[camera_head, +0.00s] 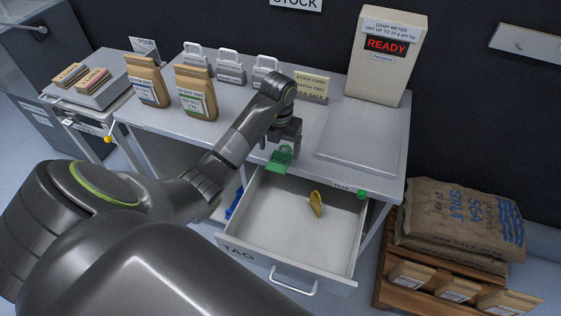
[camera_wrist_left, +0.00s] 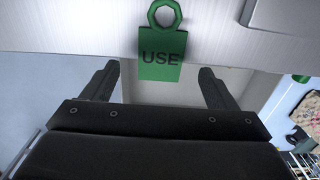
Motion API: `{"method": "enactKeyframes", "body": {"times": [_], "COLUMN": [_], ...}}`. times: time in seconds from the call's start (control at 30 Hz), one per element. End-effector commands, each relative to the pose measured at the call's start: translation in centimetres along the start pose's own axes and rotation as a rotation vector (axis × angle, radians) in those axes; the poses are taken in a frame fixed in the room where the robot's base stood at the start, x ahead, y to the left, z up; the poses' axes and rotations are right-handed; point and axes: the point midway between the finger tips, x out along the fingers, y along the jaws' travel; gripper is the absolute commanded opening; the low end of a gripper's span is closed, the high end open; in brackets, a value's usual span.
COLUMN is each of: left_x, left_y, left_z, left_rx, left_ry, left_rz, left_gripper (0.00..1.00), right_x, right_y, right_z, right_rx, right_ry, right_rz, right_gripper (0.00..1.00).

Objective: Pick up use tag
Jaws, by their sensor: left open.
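The green USE tag (camera_head: 279,160) is at the front edge of the metal bench, above the open drawer. In the left wrist view the tag (camera_wrist_left: 162,62) shows its ring over the metal surface and its lettered plate reaching past the edge. My left gripper (camera_head: 285,140) is right by the tag and partly covers it in the head view. In the wrist view the left gripper (camera_wrist_left: 158,72) is open, with the tag's plate in line with the gap between its fingers. I cannot tell whether they touch it. My right gripper is not in view.
The drawer (camera_head: 253,225) marked TAG stands open below, with a yellow tag (camera_head: 316,204) inside. Paper bags (camera_head: 195,92), white weights (camera_head: 230,67) and a stock card (camera_head: 311,87) stand on the bench. A damp meter (camera_head: 386,60) reads READY. Salt sacks (camera_head: 460,215) are at right.

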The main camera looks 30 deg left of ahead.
Motion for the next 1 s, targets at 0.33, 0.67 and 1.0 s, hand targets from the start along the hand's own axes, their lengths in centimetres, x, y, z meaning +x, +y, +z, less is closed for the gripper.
{"method": "enactKeyframes", "body": {"times": [0.33, 0.67, 1.0], "left_x": [3.8, 3.9, 3.9], "left_y": [-0.1, -0.1, -0.1], "left_z": [0.3, 0.3, 0.3], "left_rx": [0.0, 0.0, 0.0], "left_ry": [0.0, 0.0, 0.0], "left_rz": [0.0, 0.0, 0.0], "left_gripper": [0.8, 0.8, 0.42], "right_x": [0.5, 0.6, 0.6], "right_y": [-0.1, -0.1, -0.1], "right_z": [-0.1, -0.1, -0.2], "right_rx": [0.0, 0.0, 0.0], "right_ry": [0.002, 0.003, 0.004], "right_rz": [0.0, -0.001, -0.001], "right_gripper": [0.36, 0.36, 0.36]}}
